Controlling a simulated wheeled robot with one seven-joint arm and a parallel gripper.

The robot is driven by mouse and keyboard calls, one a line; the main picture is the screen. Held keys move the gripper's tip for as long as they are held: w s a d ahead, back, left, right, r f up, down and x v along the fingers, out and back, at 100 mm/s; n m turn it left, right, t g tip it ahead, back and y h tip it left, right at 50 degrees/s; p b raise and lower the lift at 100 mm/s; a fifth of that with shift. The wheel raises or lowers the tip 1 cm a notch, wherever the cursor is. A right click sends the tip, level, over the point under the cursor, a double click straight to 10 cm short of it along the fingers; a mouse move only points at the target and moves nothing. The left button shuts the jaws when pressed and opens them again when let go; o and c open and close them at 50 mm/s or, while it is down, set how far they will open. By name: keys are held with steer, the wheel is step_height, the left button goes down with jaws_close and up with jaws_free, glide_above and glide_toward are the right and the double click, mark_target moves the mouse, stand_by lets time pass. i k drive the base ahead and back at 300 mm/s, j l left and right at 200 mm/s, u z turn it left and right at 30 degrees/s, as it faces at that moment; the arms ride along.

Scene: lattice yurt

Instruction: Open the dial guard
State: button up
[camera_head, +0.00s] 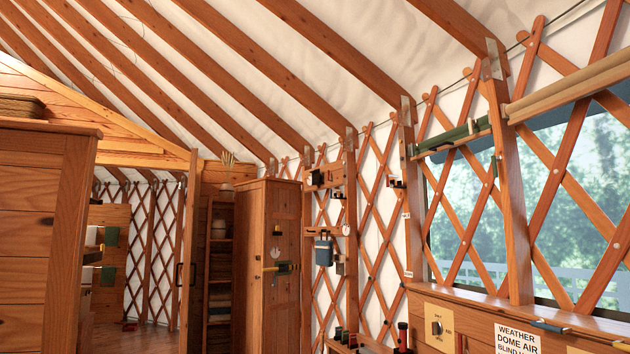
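A pale yellow panel (449,340) with a dark round dial (437,328) is on the wooden ledge front at the lower right. Small lettering surrounds the dial, too small to read surely. I cannot make out a separate guard over the dial or tell whether one is open or shut. The picture's bottom edge cuts off the panel. My gripper is not in view.
A white sign (517,338) reading "WEATHER DOME AIR" is right of the panel. Small bottles (403,335) stand on a low shelf left of it. A tall wooden cabinet (270,260) stands mid-left. A doorway with open floor (130,338) is farther left.

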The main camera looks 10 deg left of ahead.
mark_target(315, 175)
steer(key=i+j+u, duration=0.3)
steer(key=i, duration=0.3)
steer(key=i+l+u, duration=0.1)
steer(key=i+u, duration=0.2)
steer(key=i, duration=3.55)
